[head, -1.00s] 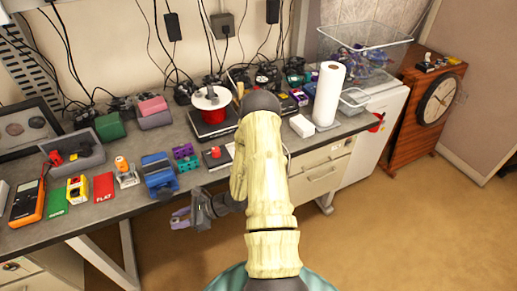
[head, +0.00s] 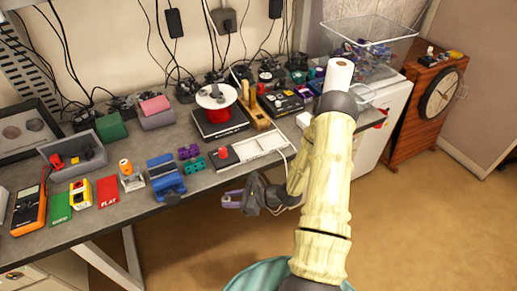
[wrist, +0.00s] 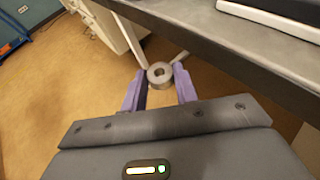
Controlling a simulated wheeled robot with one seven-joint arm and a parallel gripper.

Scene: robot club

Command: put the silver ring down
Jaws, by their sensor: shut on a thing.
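The silver ring (wrist: 159,74) is a short grey metal ring with a round hole. In the wrist view it sits between the tips of my purple gripper fingers (wrist: 159,80), which are shut on it. The brown floor is below it. In the head view my gripper (head: 232,200) is in front of the workbench's front edge, out over the floor. I cannot make out the ring in the head view.
A wooden cabinet with a clock (head: 437,100) is at right.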

